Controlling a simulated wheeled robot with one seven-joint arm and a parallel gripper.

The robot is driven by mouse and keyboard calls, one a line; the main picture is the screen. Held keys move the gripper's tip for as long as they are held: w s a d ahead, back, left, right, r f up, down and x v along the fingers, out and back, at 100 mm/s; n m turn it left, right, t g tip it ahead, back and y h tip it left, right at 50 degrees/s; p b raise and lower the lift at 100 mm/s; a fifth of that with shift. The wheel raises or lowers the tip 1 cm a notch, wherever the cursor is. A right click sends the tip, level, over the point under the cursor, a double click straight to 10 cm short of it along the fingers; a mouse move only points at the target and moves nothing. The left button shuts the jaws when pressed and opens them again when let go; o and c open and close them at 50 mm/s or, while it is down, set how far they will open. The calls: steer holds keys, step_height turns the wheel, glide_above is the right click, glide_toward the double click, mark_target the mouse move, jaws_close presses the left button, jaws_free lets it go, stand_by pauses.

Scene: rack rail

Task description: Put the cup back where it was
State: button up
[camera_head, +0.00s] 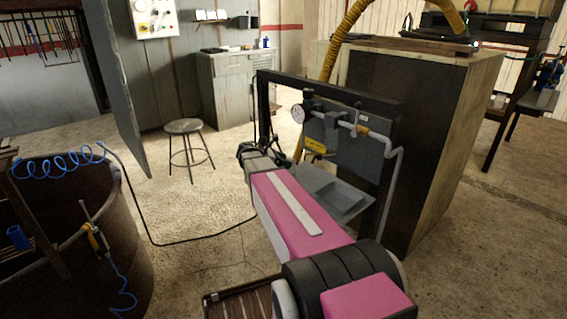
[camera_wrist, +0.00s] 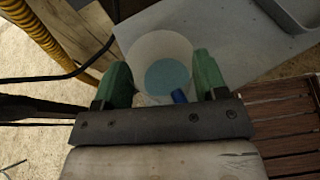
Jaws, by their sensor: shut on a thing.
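In the wrist view, my gripper (camera_wrist: 163,88) has its two green fingers on either side of a pale, round cup (camera_wrist: 142,45) with a teal inside. It is shut on the cup. I look into the cup from above; its lower part is hidden. A small blue piece (camera_wrist: 180,96) shows beside the right finger; I cannot tell whether it belongs to the cup. A flat grey surface (camera_wrist: 232,45) lies beside and behind the cup; I cannot tell whether they touch. In the head view, my pink arm hides the cup and the fingertips.
A grey shelf (camera_head: 345,197) juts out below a panel with a gauge (camera_head: 298,114) and pipes. A wooden crate (camera_head: 452,150) stands to the right. A rusty barrel (camera_head: 120,255) is at left, a stool (camera_head: 184,127) behind. Brown slats (camera_wrist: 285,125) lie at lower right in the wrist view.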

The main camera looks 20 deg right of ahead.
steer(key=shift+f, duration=0.2)
steer(key=shift+f, duration=0.15)
steer(key=o, duration=1.3)
